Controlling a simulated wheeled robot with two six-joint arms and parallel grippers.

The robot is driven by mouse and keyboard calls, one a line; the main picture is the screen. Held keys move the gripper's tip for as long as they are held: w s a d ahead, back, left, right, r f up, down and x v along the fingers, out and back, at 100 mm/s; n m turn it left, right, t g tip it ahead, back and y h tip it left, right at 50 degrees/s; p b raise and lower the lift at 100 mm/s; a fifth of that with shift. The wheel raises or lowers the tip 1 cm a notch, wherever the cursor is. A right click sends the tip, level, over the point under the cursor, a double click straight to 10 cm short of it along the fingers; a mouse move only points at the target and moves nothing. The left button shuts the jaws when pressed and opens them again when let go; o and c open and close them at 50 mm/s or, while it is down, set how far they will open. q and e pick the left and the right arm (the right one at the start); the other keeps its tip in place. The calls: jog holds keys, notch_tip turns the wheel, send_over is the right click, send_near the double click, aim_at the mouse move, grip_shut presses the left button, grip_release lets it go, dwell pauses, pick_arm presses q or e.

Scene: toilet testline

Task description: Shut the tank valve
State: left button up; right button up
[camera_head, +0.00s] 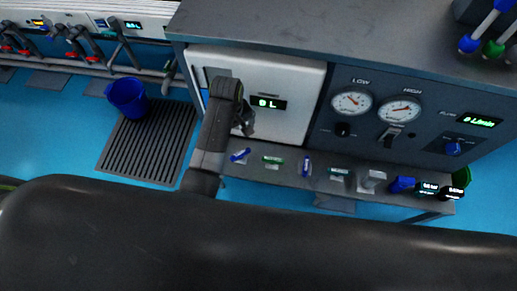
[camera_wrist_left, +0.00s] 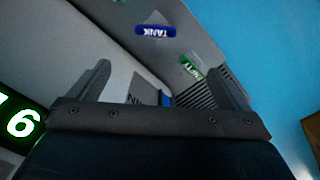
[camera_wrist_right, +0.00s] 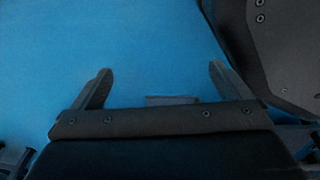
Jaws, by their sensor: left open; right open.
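The blue valve handle marked TANK (camera_wrist_left: 155,31) lies on the grey shelf in the left wrist view, beyond my left fingertips. By its place between green ones, it seems to be the upright blue handle (camera_head: 306,166) in the head view. My left gripper (camera_head: 246,122) is in front of the white tank (camera_head: 290,85) with its "0 L" display, above the shelf, apart from the handles. The left wrist view shows its jaws (camera_wrist_left: 160,68) open and empty. My right gripper (camera_wrist_right: 158,75) is open and empty over blue floor, and is not seen in the head view.
Other handles share the shelf: a tilted blue one (camera_head: 240,156) and green ones (camera_head: 273,160) (camera_head: 338,172). A gauge panel (camera_head: 375,110) stands right of the tank. A blue bucket (camera_head: 127,96) and a floor grate (camera_head: 150,140) are to the left.

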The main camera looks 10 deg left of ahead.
pick_arm(q)
jog(key=b, duration=0.4)
send_over(240, 153)
notch_tip(240, 153, down, 11)
jog(key=shift+s+f, duration=0.1)
notch_tip(240, 153, down, 3)
jog(key=shift+r+b, duration=0.1)
jog(key=shift+b, duration=0.2)
jog(key=shift+f+b, duration=0.35)
jog(key=shift+f, duration=0.75)
pick_arm(e)
jog(key=shift+m, duration=0.3)
jog(key=shift+w+a+r, duration=0.15)
jog(key=shift+w, duration=0.7)
jog(key=shift+w+a+r, duration=0.1)
jog(key=shift+w, duration=0.75)
jog(key=shift+w+a+r, duration=0.15)
jog(key=shift+w, duration=0.7)
